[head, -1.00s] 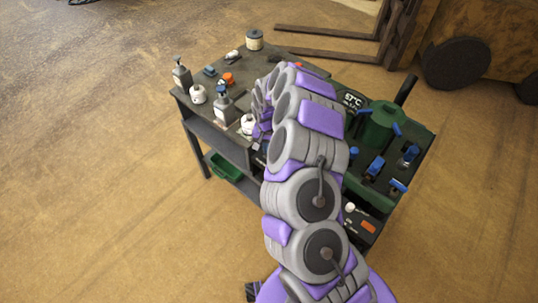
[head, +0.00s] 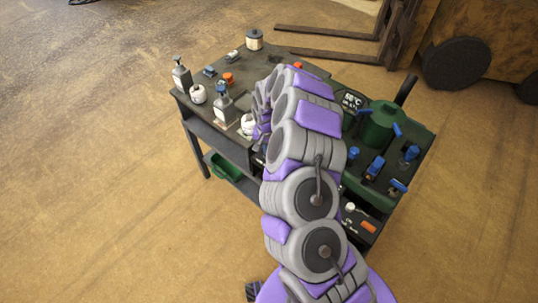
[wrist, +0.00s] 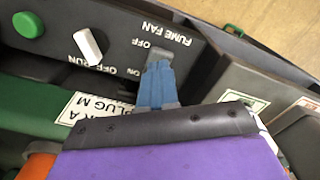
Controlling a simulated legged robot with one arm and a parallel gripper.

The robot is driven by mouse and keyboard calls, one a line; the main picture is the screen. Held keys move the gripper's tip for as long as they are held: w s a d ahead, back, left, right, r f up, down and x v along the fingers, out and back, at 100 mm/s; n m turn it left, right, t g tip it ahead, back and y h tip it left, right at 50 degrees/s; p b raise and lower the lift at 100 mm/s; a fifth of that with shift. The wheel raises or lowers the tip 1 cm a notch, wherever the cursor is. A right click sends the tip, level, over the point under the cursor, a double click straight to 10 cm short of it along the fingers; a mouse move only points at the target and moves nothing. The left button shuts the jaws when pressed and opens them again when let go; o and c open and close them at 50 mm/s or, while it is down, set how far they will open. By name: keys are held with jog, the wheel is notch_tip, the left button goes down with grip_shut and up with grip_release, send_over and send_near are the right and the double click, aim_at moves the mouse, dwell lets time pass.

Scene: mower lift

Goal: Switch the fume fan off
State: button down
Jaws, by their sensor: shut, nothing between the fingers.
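In the wrist view a dark control panel (wrist: 115,20) carries upside-down lettering, including a FUME FAN label (wrist: 162,32) with OFF and ON marks below it. My gripper (wrist: 159,70) is shut and empty, its blue fingertips at the panel beside these marks. The fume fan switch itself is not clearly visible; the fingertips seem to cover its place. Whether they touch it I cannot tell. A white knob (wrist: 88,47) beside RUN and OFF marks sits to the left, with a green button (wrist: 28,25) beyond it. In the head view my arm hides the gripper.
The dark workbench (head: 283,52) holds bottles, a white jar (head: 254,40) and small items. Forklift forks (head: 330,45) lie behind.

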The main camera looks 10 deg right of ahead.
jog(key=shift+f, duration=0.85)
dwell(0.4)
jog(key=shift+r, duration=0.15)
jog(key=shift+r+p, duration=2.05)
jog(key=shift+r, duration=1.3)
